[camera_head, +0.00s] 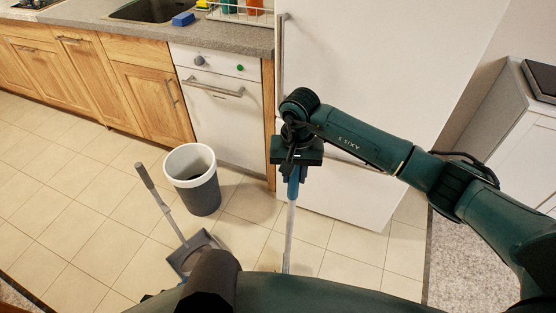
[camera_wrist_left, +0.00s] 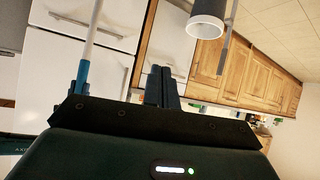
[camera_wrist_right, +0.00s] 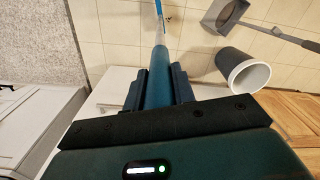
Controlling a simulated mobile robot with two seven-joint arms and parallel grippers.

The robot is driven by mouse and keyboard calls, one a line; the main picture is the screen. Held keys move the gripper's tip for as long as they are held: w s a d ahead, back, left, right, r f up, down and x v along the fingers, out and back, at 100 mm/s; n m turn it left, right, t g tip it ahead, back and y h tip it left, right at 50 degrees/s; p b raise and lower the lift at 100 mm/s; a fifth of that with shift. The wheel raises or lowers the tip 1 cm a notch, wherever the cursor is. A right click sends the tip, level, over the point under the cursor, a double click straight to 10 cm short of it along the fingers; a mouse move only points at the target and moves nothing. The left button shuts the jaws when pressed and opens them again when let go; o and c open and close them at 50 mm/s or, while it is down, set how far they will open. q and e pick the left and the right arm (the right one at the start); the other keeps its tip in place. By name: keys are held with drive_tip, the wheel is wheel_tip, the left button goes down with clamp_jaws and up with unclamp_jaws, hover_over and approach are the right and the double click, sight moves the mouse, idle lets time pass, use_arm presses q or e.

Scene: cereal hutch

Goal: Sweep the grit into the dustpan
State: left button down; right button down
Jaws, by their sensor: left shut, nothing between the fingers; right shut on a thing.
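My right gripper (camera_head: 294,168) is shut on the blue grip of the broom (camera_head: 290,225). The broom's pale shaft runs down to the floor, and my body hides its head in the head view. In the right wrist view the blue grip (camera_wrist_right: 158,75) stands between the fingers. The grey dustpan (camera_head: 191,252) lies on the tiles left of the broom, its long handle slanting up. It also shows in the right wrist view (camera_wrist_right: 222,14). My left gripper (camera_wrist_left: 163,73) is shut and empty, apart from the broom. The grit is not clearly visible; a few tiny dark specks show near the shaft.
A grey bin (camera_head: 202,192) with a white rim stands just behind the dustpan. The white fridge (camera_head: 365,100) and dishwasher (camera_head: 222,115) rise behind the bin and broom. Wooden cabinets (camera_head: 150,100) line the left. Tiled floor (camera_head: 80,220) is clear at left.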

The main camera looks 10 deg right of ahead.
sight(297, 185)
drive_tip(key=shift+d, duration=0.4)
drive_tip(key=shift+f+b, duration=0.95)
drive_tip(key=shift+f, duration=0.9)
use_arm(q)
drive_tip(key=shift+w+d+t, duration=0.2)
drive_tip(key=shift+d+t, duration=0.1)
drive_tip(key=shift+d, duration=0.25)
use_arm(e)
drive_tip(key=shift+f, duration=0.4)
use_arm(q)
drive_tip(key=shift+f+b, duration=0.65)
drive_tip(key=shift+b, duration=0.2)
use_arm(e)
drive_tip(key=shift+f, duration=0.2)
use_arm(q)
drive_tip(key=shift+r, duration=0.1)
